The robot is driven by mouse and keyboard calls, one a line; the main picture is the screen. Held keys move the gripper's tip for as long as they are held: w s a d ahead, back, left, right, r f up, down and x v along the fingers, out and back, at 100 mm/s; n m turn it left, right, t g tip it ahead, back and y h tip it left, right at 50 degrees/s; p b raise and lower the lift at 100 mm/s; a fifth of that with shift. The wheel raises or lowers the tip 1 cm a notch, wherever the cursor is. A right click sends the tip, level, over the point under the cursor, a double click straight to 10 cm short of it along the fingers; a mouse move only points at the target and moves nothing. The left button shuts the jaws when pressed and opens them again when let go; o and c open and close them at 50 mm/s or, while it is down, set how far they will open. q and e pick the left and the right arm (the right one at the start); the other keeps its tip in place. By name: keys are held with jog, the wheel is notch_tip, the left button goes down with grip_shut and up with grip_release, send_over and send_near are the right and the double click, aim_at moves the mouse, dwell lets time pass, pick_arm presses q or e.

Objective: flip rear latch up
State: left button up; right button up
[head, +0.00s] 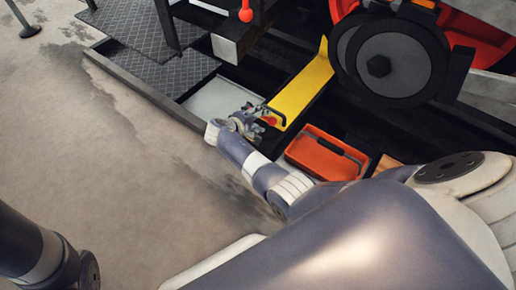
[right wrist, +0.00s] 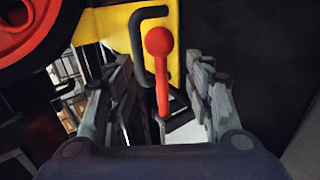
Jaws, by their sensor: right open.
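The latch (right wrist: 160,68), a lever with a round red knob on a thin shaft, stands in front of a yellow panel (right wrist: 172,45) with a black handle (right wrist: 140,50). I cannot tell whether it is the rear one. In the right wrist view the lever is between the spread fingers of my right gripper (right wrist: 163,78), with gaps on both sides. In the head view the right gripper (head: 254,120) is at the lower end of the yellow panel (head: 302,88), and a bit of the red latch (head: 268,121) shows beside it. My left gripper is out of view.
An orange open crate (head: 325,152) lies just right of my right gripper. Large dark wheels (head: 395,62) stand at upper right. Another red knob (head: 246,14) is at the top. Open concrete floor (head: 110,170) lies to the left.

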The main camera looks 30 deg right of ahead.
jog(key=s+a+r+y+p, duration=0.1)
jog(key=s+a+p, duration=0.1)
jog(key=p, duration=0.3)
jog(key=s+a+r+n+y+p, duration=0.1)
jog(key=s+a+p, duration=0.2)
jog(key=p, duration=0.2)
jog(key=s+a+r+y+p, duration=0.1)
jog(key=s+a+p, duration=0.2)
jog(key=p, duration=0.2)
jog(key=shift+r, duration=0.3)
jog(key=s+a+r+y+p, duration=0.1)
jog(key=s+a+y+p, duration=0.2)
jog(key=s+p, duration=0.6)
jog(key=shift+a+r+n+y+p, duration=0.3)
jog(key=shift+r+y+p, duration=0.15)
jog(key=shift+p, duration=1.25)
